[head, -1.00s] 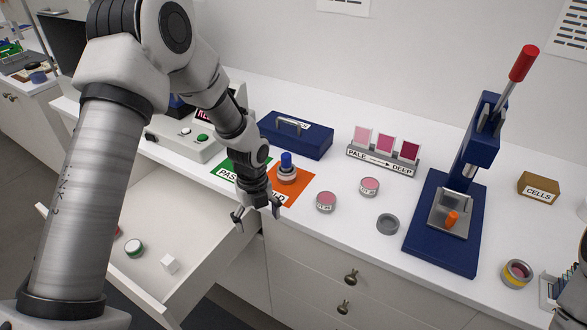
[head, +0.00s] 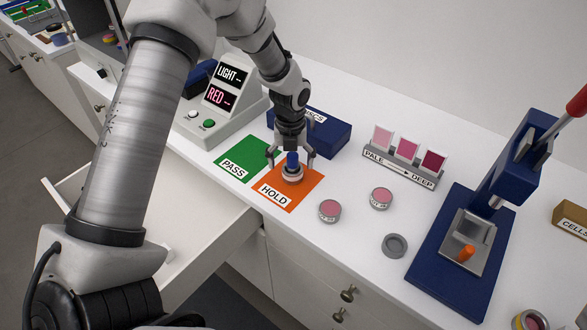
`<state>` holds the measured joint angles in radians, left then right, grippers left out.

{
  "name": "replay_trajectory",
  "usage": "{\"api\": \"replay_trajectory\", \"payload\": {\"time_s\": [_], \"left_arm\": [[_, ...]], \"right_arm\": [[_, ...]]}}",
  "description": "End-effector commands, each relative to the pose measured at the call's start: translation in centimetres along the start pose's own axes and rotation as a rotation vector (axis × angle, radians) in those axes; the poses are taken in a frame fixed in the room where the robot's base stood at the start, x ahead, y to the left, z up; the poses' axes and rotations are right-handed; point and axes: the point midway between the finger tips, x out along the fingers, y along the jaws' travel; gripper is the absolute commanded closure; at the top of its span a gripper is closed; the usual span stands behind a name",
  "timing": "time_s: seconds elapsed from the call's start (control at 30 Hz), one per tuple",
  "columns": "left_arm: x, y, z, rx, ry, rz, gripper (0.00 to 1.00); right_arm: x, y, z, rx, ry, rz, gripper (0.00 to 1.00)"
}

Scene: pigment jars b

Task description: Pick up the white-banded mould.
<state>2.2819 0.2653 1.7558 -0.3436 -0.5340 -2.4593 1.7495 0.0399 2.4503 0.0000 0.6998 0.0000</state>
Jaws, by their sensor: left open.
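The mould (head: 292,174) with a pale whitish band and a blue knob on top stands upright on the orange HOLD mat (head: 312,184). My left gripper (head: 290,158) is open and points down from above. Its two fingers are spread on either side of the blue knob, with visible room between fingers and knob. The fingers hide little of the band. My right gripper is not in view.
The green PASS mat (head: 232,164) lies to the left, with the light-reading device (head: 208,122) behind it. A blue case (head: 325,134) stands close behind the gripper. Pink jars (head: 330,210) and a grey ring (head: 395,244) lie to the right, before the blue press (head: 440,262). An open drawer (head: 215,238) juts out in front.

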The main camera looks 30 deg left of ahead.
Motion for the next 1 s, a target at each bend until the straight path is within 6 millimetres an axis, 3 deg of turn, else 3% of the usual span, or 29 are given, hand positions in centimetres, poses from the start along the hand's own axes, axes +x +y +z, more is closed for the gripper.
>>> {"api": "replay_trajectory", "payload": {"time_s": [0.07, 0.2, 0.4, 0.47, 0.6, 0.63, 1.0], "left_arm": [[1.2, -0.3, 0.0, -0.001, 0.004, 0.004, 0.13], [3.2, -0.3, 0.0, -0.002, 0.001, 0.001, 0.13], [3.5, -0.3, 0.0, -0.002, 0.000, 0.000, 0.13], [3.5, -0.3, 0.0, -0.002, 0.000, 0.000, 0.31], [3.5, -0.3, 0.0, -0.002, 0.000, 0.000, 0.80], [3.5, -0.3, 0.0, -0.002, 0.000, 0.000, 0.86], [3.2, -0.3, 0.1, -0.002, -0.001, -0.001, 0.86]], "right_arm": [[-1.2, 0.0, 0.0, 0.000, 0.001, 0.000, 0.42], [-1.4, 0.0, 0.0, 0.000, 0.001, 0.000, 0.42], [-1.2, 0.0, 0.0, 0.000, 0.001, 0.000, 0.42], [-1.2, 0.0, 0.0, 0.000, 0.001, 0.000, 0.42], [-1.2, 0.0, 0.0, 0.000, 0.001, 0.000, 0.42], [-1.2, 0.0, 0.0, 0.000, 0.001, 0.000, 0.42], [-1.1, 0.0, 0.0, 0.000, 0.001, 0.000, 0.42]]}}
